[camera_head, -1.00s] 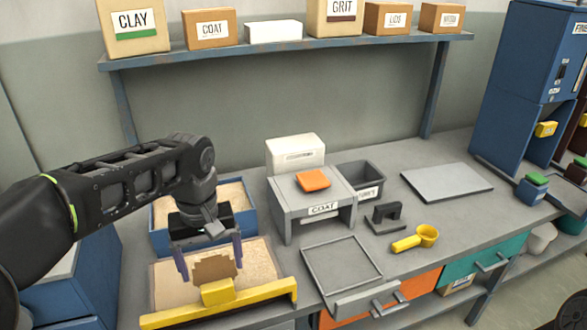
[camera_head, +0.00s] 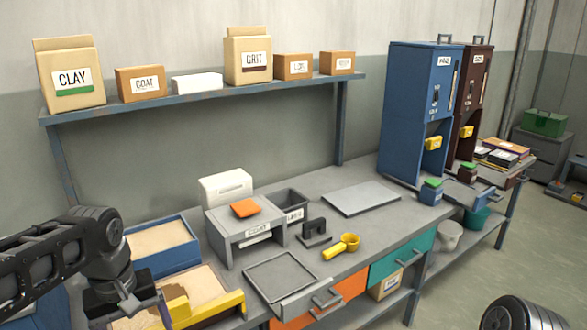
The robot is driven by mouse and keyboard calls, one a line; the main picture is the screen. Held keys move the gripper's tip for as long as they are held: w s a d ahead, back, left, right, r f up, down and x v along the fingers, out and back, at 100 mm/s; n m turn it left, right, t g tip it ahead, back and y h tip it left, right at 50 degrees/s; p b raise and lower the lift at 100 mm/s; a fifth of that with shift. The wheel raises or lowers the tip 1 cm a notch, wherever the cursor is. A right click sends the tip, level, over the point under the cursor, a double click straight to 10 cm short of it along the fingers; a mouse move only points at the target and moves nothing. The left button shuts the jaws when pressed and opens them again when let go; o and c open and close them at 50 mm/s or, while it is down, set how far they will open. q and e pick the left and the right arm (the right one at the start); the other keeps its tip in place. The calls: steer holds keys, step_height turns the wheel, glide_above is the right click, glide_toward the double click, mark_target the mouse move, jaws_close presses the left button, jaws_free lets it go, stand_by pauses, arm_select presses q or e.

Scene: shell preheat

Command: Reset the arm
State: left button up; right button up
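My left arm comes in at the lower left. Its gripper (camera_head: 143,308) points down over the near sand tray with the yellow front bar (camera_head: 210,312). Its fingers look spread apart with nothing clearly held. The gripper's lower end is partly hidden against the tray. My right gripper is out of view.
A blue sand box (camera_head: 165,262) stands behind the gripper. The COAT stand (camera_head: 232,224) carries an orange block (camera_head: 245,208). An empty framed tray (camera_head: 282,277), yellow scoop (camera_head: 342,247) and grey plate (camera_head: 361,199) lie rightward. Blue dispenser (camera_head: 411,115) stands at the bench's right.

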arm_select(q)
steer(key=w+d+f+m+t+h, duration=0.2)
steer(key=w+d+f+m+t, duration=0.25)
steer(key=w, duration=0.55)
steer(key=d+f+h, duration=0.1)
steer(key=d+f, duration=0.3)
steer(key=f, duration=0.4)
steer(key=d+f, duration=0.4)
steer(key=f, duration=0.3)
steer(key=s+d+f+g, duration=0.1)
steer(key=s+d+f, duration=0.2)
steer(key=s+f, duration=0.3)
steer(key=s+d+f+g, duration=0.2)
steer(key=s+d+f, duration=0.2)
steer(key=s+f, duration=0.3)
steer(key=s+d+f+g+h, duration=0.1)
steer(key=s+d+f, duration=0.2)
steer(key=s+f, duration=0.4)
steer(key=s, duration=0.2)
steer(key=shift+s+d+g, duration=0.25)
steer(key=shift+s+g, duration=0.1)
steer(key=shift+s, duration=0.05)
